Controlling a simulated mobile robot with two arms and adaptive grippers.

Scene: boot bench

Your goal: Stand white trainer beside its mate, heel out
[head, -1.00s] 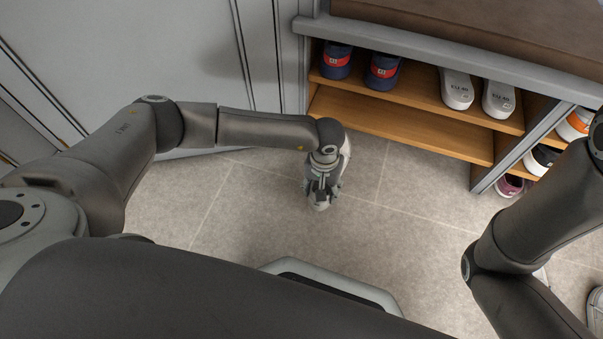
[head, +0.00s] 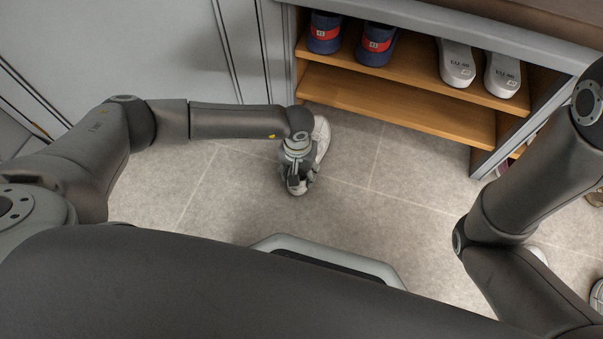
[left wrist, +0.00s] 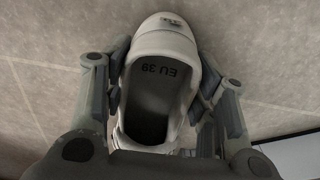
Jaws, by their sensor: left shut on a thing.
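My left gripper (head: 298,183) is shut on a white trainer (head: 322,138), over the floor in front of the shoe bench. In the left wrist view the fingers (left wrist: 158,100) grip both sides of the trainer's opening (left wrist: 165,48), with "EU 39" upside down inside. In the head view the arm and gripper hide part of it. Whether it touches the floor is unclear. A pale pair, left shoe (head: 456,64) and right shoe (head: 502,74), stands on the upper shelf; which shoe is the mate I cannot tell.
A blue-and-red pair, (head: 324,33) and its partner (head: 376,46), stands left on the upper shelf. The lower shelf (head: 395,103) is bare where visible. A grey upright (head: 497,158) bounds the bay. Partly hidden white shoes (head: 597,294) lie at lower right. Open tiled floor lies before the bench.

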